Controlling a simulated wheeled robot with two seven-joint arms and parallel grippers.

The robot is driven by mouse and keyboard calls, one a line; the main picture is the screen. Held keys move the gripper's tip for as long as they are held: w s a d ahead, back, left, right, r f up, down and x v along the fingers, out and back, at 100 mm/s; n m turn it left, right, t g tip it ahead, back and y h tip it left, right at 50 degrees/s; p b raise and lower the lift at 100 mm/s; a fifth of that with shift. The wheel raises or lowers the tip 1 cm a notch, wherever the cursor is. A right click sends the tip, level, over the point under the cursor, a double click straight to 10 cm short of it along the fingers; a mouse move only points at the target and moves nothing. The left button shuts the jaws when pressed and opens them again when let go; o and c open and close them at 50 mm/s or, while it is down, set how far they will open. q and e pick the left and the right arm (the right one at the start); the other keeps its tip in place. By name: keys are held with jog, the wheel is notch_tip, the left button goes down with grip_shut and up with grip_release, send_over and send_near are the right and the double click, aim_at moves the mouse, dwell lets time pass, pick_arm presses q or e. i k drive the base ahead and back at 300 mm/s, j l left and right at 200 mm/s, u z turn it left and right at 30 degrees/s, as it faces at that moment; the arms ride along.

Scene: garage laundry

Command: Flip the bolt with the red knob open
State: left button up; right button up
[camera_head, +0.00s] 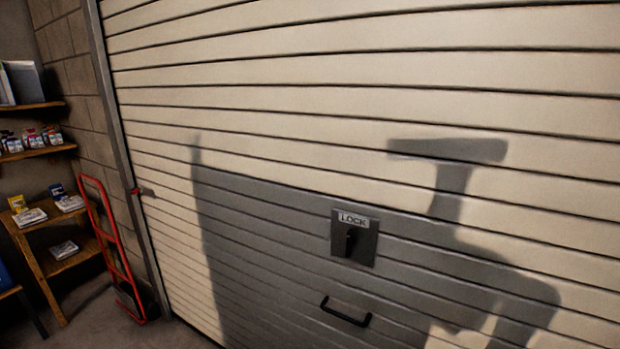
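A small bolt with a red knob (137,191) sits at the left edge of the cream roller door (400,60), beside the door's metal side rail. A short dark bar extends from the knob to the right onto the door. It is small and far off, so its exact position is hard to tell. Neither of my grippers is in view; only a dark shadow falls across the door.
A dark lock plate (355,238) marked LOCK with a black handle is on the door, with a black pull handle (346,312) below it. A red hand truck (112,250) and wooden shelves (45,225) with boxes stand at left. Some bare floor shows at lower left.

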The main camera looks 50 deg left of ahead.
aim_at(137, 189)
jog(key=j+u, duration=0.2)
jog(key=j, duration=1.3)
jog(key=u, duration=2.4)
jog(key=i+j+z, duration=0.1)
jog(key=i+j, duration=0.25)
jog(key=i+j+z, duration=0.1)
jog(key=i+j, duration=0.25)
jog(key=j, duration=0.25)
jog(key=i+j, duration=0.3)
jog(key=j, duration=0.2)
jog(key=i+j+z, duration=0.15)
jog(key=i+j, duration=0.2)
jog(key=j, duration=0.15)
jog(key=i+j+z, duration=0.1)
jog(key=i+j, duration=0.2)
jog(key=j, duration=0.25)
jog(key=i+j+z, duration=0.1)
jog(key=i+j, duration=0.15)
jog(key=j, duration=0.35)
jog(key=i+j+z, duration=0.1)
jog(key=i+j, duration=0.15)
jog(key=j, duration=0.3)
jog(key=i+j, duration=0.25)
jog(key=j, duration=0.4)
jog(key=l+z, duration=0.05)
